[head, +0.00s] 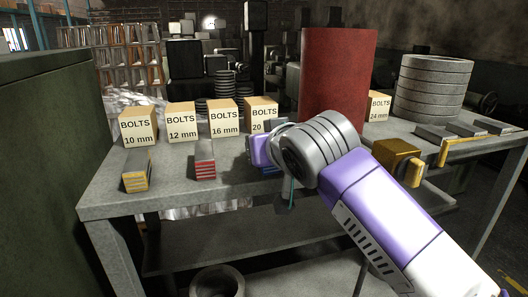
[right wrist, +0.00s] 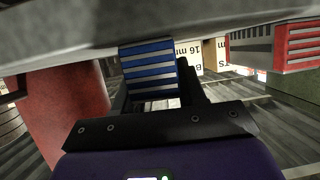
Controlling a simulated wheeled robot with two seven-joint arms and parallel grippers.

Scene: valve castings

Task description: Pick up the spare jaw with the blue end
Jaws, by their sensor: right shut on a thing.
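The spare jaw with the blue end shows in the right wrist view (right wrist: 150,72) as a dark block whose end has blue and pale stripes. It sits between the dark fingers of my right gripper (right wrist: 153,88), which is shut on it. In the head view, my right gripper (head: 262,150) is at the middle of the bench, and the purple and grey wrist hides most of the blue-ended jaw. Whether the jaw touches the bench is hidden. My left gripper is not in view.
A red-ended jaw (head: 205,166) and a yellow-ended jaw (head: 137,172) lie to the left on the grey bench (head: 105,200). Bolt boxes (head: 181,122) stand behind them. A red cylinder (head: 338,80) stands behind my wrist, and stacked grey rings (head: 434,88) are at right.

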